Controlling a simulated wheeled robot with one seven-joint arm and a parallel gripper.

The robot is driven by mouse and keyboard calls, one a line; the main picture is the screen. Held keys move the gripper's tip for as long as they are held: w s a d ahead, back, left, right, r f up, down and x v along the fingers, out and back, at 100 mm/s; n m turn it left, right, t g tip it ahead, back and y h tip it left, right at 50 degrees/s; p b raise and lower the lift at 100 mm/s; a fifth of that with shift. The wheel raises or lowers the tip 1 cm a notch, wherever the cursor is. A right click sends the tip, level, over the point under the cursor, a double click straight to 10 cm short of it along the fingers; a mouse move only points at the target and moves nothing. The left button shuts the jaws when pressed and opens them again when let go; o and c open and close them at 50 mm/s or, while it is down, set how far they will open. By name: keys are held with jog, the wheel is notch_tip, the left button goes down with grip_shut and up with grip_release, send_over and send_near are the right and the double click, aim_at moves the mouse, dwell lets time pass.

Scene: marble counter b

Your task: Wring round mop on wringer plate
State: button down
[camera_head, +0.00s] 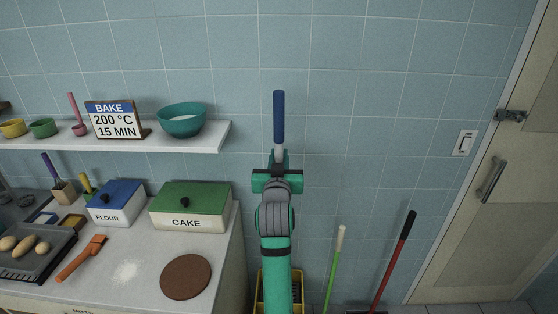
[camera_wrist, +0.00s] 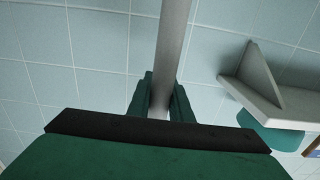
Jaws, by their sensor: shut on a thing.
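My gripper (camera_head: 278,172) is shut on the mop handle (camera_head: 279,118), which has a blue grip at its top and stands upright in front of the tiled wall. In the wrist view the grey shaft of the mop handle (camera_wrist: 172,45) passes between the green fingers of my gripper (camera_wrist: 160,100). A yellow bucket (camera_head: 260,290) shows at the bottom of the head view, mostly behind my arm.
The counter (camera_head: 135,280) with a green cake box (camera_head: 190,212) and a brown round board (camera_head: 186,277) is to the left. A shelf (camera_head: 190,140) with bowls is above it. A green handle (camera_head: 334,265) and a red handle (camera_head: 393,265) stand to the right, near the door (camera_head: 485,220).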

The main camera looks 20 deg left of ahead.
jog(key=f+x, duration=0.1)
jog(key=x, duration=0.9)
jog(key=shift+f, duration=0.25)
dwell(0.3)
jog(key=shift+w, duration=0.2)
notch_tip(320, 180, down, 9)
jog(key=shift+f, duration=0.25)
dwell(1.1)
